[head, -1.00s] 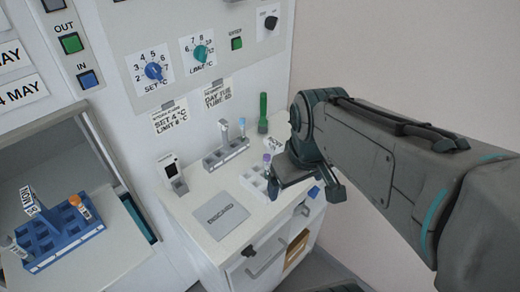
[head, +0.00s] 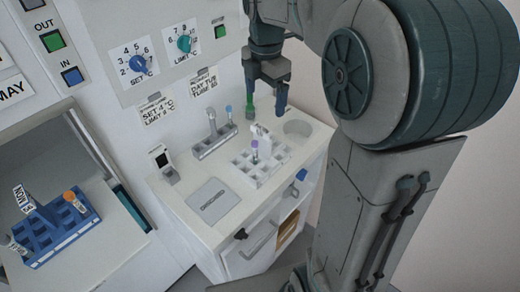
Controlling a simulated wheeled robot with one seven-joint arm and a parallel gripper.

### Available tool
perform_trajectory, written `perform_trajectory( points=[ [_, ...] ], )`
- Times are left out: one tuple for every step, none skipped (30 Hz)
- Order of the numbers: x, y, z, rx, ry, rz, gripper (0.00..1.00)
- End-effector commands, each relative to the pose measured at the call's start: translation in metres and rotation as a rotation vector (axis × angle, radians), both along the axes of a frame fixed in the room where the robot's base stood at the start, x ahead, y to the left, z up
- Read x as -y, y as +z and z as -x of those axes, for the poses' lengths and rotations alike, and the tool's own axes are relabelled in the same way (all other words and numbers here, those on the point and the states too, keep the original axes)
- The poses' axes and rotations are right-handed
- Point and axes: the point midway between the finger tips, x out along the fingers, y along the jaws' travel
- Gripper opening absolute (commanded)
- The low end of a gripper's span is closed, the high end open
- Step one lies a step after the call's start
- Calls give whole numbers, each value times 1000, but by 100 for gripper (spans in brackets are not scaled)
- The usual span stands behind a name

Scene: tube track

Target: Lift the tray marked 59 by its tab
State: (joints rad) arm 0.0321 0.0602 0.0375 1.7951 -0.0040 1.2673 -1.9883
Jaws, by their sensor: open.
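A white tray (head: 250,178) with square wells stands on the counter. An upright tab (head: 260,130) with a small label rises from it; its marking is too small to read. A purple-capped tube (head: 254,149) stands in this tray. A blue tray (head: 62,238) with an upright labelled tab (head: 24,199) is at the left, holding an orange-capped tube (head: 71,200) and another tube. I cannot make out 59 on either tab. My gripper (head: 266,96) is open and empty, pointing down, and appears above the white tray's tab, apart from it.
A grey rack (head: 215,143) with tubes stands behind the white tray, beside a green tube-like object (head: 249,109). A grey discard pad (head: 207,201) lies front left, near a small display device (head: 163,166). A round recess (head: 298,128) is at the counter's right.

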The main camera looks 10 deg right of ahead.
Motion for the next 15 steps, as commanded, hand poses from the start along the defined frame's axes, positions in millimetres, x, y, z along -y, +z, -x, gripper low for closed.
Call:
perform_trajectory(
  points=[
    [0,1,-5,-7,46,1,89],
    [0,2,-7,-9,72,0,89],
    [0,2,-10,-12,101,1,89],
    [0,2,-11,-14,119,0,89],
    [0,2,-12,-17,134,0,89],
    [0,1,-13,-19,148,0,89],
    [0,0,-14,-20,157,0,89],
    [0,-3,-14,-21,162,0,89],
    [0,-8,-15,-22,166,0,89],
    [0,-12,-15,-24,167,-1,89],
    [0,-18,-15,-24,168,0,89],
    [0,-26,-14,-25,168,-1,89],
    [0,-32,-14,-26,167,-1,89],
    [0,-38,-14,-25,167,0,89],
    [0,-46,-14,-25,167,0,89]
  ],
)
